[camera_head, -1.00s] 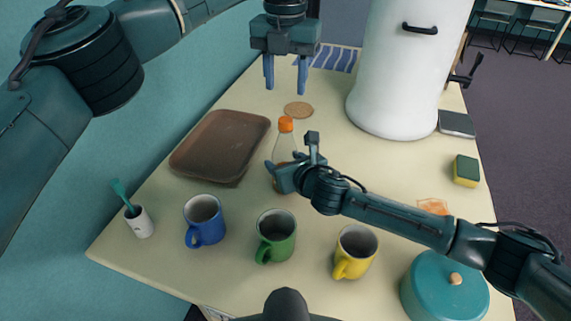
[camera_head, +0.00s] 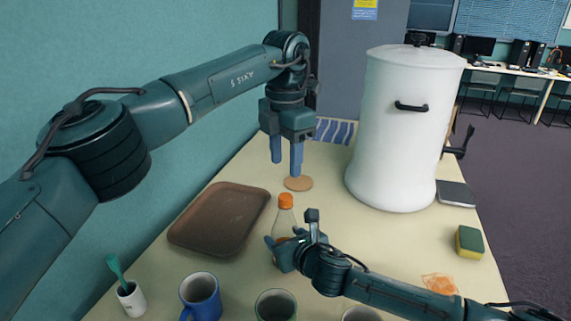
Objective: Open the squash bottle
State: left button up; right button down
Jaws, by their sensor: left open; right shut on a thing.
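The squash bottle (camera_head: 284,217) is clear with an orange cap (camera_head: 285,201) on top. It stands upright on the table, right of the brown tray. My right gripper (camera_head: 281,246) is shut on the bottle's body and hides part of its lower half. My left gripper (camera_head: 286,167) is open and empty, fingers pointing down. In the picture it hangs above and behind the cap, near the round cork coaster (camera_head: 298,183), and does not touch the bottle.
A brown tray (camera_head: 220,222) lies left of the bottle. A large white urn (camera_head: 400,140) stands behind right. Blue (camera_head: 200,295), green (camera_head: 276,305) and yellow mugs line the front. A white cup (camera_head: 131,300), sponge (camera_head: 469,241) and grey pad (camera_head: 455,194) sit near the edges.

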aim_at(285, 196)
pick_arm(q)
jog(key=m, duration=0.6)
jog(key=shift+m, duration=0.4)
jog(key=m, duration=1.4)
jog(key=shift+m, duration=0.3)
jog(key=m, duration=0.7)
jog(key=shift+f+m, duration=0.3)
jog(key=shift+f, duration=0.1)
notch_tip(285, 196, down, 7)
jog(key=shift+f, duration=0.15)
jog(key=shift+c, duration=0.4)
